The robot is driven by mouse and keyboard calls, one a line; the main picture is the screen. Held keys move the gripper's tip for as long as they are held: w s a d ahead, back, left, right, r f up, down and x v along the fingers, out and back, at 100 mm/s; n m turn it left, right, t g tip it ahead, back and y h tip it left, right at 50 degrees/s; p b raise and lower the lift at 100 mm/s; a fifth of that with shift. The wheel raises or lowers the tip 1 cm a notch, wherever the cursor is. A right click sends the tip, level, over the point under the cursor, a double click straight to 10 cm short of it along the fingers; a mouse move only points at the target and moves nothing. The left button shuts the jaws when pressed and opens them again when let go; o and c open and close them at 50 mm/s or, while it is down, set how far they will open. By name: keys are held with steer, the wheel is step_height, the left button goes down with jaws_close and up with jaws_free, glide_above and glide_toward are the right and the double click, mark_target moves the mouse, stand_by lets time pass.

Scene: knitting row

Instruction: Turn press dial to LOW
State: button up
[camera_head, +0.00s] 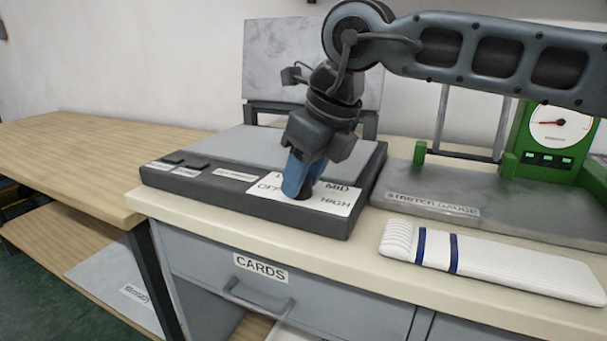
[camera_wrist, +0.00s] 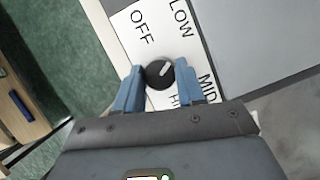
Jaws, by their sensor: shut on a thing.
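The press dial (camera_wrist: 155,79) is a round black knob with a white pointer mark, seen between my fingers in the wrist view. Its mark points right and slightly up there, between the LOW (camera_wrist: 180,18) and MID (camera_wrist: 207,88) labels. OFF (camera_wrist: 141,27) is at upper left; HIGH is partly hidden by a finger. The white label plate (camera_head: 338,197) is on the front right of the grey press (camera_head: 225,150). My gripper (camera_head: 303,192) points down with its blue fingers shut on the dial, which is mostly hidden in the head view.
A green stretch gauge (camera_head: 549,140) stands at the right on a grey base. A folded white knit with blue stripes (camera_head: 480,262) lies on the counter before it. A CARDS drawer (camera_head: 262,290) is below the press. A bare wooden table (camera_head: 80,150) is at left.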

steer(key=o, duration=1)
steer(key=p+v, duration=0.1)
steer(key=v, duration=0.6)
steer(key=shift+r, duration=0.35)
steer(key=shift+s+d, duration=0.1)
